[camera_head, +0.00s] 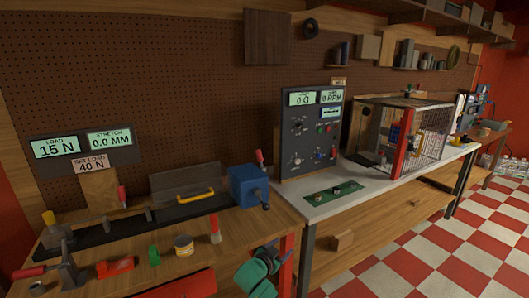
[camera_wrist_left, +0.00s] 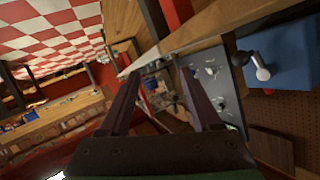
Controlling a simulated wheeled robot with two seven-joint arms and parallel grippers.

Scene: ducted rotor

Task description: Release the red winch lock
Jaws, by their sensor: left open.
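A blue winch box (camera_head: 249,187) stands at the right end of the wooden bench, with a dark crank knob on its front. A small red lever (camera_head: 260,157) stands up at its top; I take this as the red winch lock.
The bench holds a red tool (camera_head: 115,267), a green block (camera_head: 154,255), a yellow-banded tin (camera_head: 184,246) and a red-and-white item (camera_head: 215,231). A dark control panel (camera_head: 311,130) rises right of the winch. A mesh cage (camera_head: 430,135) stands beyond it. The checkered floor at right is open.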

